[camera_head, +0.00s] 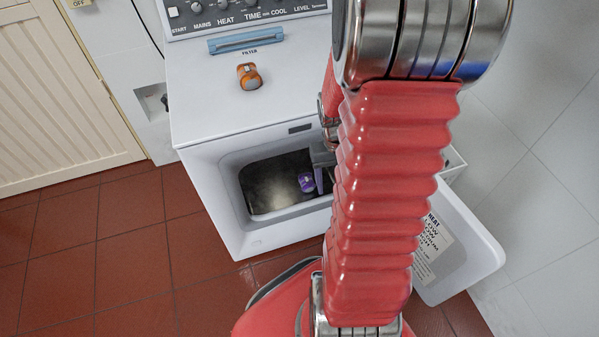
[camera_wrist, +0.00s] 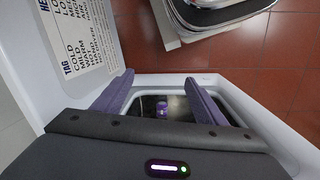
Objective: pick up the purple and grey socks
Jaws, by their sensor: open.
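The purple and grey socks (camera_head: 306,182) are a small rolled bundle inside the dark opening of the white machine (camera_head: 215,142), towards its right side. They also show in the wrist view (camera_wrist: 162,108), small and between my two fingers but farther off. My gripper (camera_head: 321,172) is at the right side of the opening, partly hidden by my red arm. In the wrist view my gripper (camera_wrist: 159,78) has its fingers wide apart with nothing between them. In the head view the gripper appears close to the socks; whether it touches them is not clear.
The machine's open door (camera_head: 458,245) hangs to the right and fills the left of the wrist view. An orange and grey bundle (camera_head: 249,76) lies on the machine's top, near the blue filter handle (camera_head: 245,40). The red tile floor (camera_head: 110,250) is clear at the left.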

